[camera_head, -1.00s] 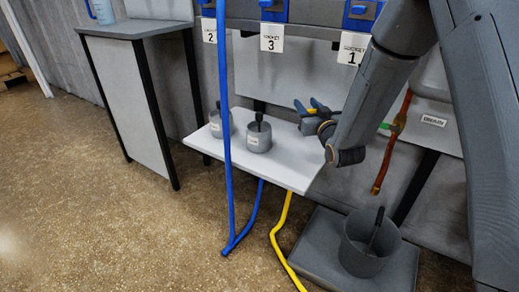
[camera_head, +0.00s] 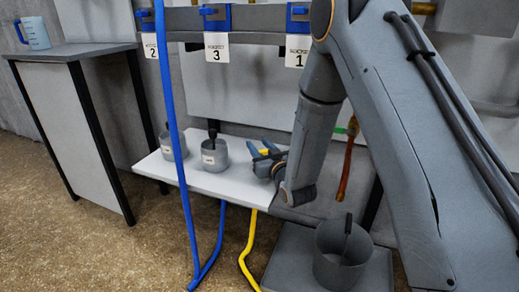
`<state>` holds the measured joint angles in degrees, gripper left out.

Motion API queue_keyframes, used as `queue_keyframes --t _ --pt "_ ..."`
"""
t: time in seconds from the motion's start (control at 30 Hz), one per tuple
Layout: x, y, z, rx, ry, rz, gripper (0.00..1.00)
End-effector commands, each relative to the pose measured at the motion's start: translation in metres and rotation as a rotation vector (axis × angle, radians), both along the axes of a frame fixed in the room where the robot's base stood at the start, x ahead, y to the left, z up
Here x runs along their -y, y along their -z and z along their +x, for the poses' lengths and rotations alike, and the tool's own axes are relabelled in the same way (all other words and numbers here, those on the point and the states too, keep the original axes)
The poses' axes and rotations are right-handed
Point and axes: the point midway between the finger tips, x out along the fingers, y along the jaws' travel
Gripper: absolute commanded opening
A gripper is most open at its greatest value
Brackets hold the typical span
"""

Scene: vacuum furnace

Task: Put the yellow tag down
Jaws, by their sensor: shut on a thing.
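My gripper (camera_head: 262,153), with blue-tipped fingers, is over the right part of the white shelf (camera_head: 230,182). A small piece of yellow, the yellow tag (camera_head: 264,151), shows between the fingers. The gripper is shut on it. Most of the tag is hidden by the fingers. I cannot tell whether the tag touches the shelf.
Two grey labelled cups (camera_head: 214,156) with dark handles stand on the shelf left of my gripper. A blue hose (camera_head: 178,130) hangs in front of it, and a yellow hose (camera_head: 246,255) runs below. A grey bucket (camera_head: 340,262) stands at the lower right.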

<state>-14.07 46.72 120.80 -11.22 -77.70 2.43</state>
Motion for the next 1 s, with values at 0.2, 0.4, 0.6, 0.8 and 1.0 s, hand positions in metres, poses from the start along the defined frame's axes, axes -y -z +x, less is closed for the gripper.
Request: queue_keyframes --t 0.2,0.4,0.6,0.8,1.0 --pt "0.000 -0.001 0.000 0.002 0.000 0.001 0.15" --pt "0.000 0.001 0.000 0.001 0.001 0.000 0.52" --pt "0.000 0.001 0.000 0.001 0.001 0.000 0.56" --pt "0.001 -0.003 -0.001 0.001 0.001 0.000 0.56" --pt "0.014 -0.003 -0.029 -0.003 0.002 -0.001 0.56"
